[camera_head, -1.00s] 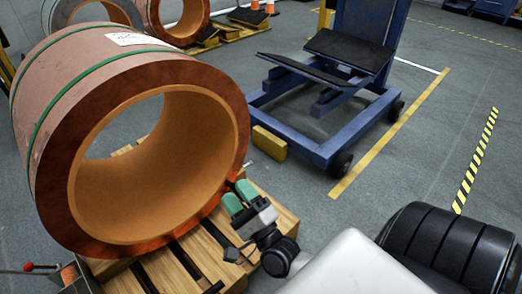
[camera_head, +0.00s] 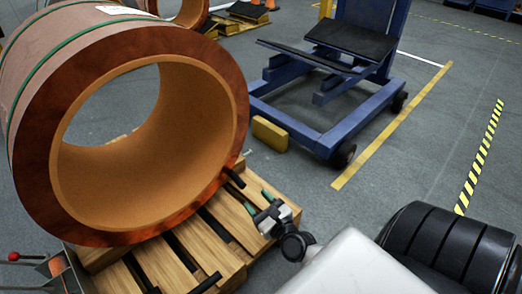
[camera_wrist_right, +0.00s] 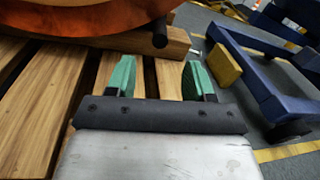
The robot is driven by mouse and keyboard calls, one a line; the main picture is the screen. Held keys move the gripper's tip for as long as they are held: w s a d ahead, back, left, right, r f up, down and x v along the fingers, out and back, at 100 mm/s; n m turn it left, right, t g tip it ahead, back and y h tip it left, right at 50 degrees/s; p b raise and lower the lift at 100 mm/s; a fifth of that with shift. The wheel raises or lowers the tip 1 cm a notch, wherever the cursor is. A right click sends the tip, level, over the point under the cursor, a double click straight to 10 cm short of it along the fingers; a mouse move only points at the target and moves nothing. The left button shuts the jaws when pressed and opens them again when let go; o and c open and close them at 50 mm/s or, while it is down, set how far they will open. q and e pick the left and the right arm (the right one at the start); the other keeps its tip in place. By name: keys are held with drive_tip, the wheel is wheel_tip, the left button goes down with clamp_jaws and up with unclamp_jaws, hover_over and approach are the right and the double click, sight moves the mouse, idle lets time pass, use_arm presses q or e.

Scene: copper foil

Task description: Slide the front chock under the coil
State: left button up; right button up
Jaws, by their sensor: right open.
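The large copper coil (camera_head: 145,215) lies on its side on a slatted wooden pallet (camera_head: 262,185), its open bore facing me. At its right lower edge a wooden block with a dark rod end (camera_head: 235,177) shows; the rod end also shows in the right wrist view (camera_wrist_right: 160,34). I cannot tell for sure which piece is the front chock. My right gripper (camera_head: 268,203) is above the pallet's right side, right of the coil. Its green fingers (camera_wrist_right: 157,80) are apart with nothing between them. My left gripper is out of view.
A blue wheeled cart (camera_head: 325,140) stands behind right, with a yellow block (camera_head: 270,134) beside its frame. A red-knobbed lever (camera_head: 14,257) and grey metal bracket (camera_head: 58,268) are at lower left. Open floor (camera_head: 400,180) lies to the right.

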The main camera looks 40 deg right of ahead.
sight(239, 182)
drive_tip(key=w, duration=0.2)
drive_tip(key=w+b, duration=0.1)
drive_tip(key=w, duration=0.2)
drive_tip(key=w+b, duration=0.1)
drive_tip(key=w, duration=0.2)
drive_tip(key=shift+w+d, duration=0.25)
drive_tip(key=shift+w, duration=0.6)
drive_tip(key=shift+c, duration=0.3)
clamp_jaws()
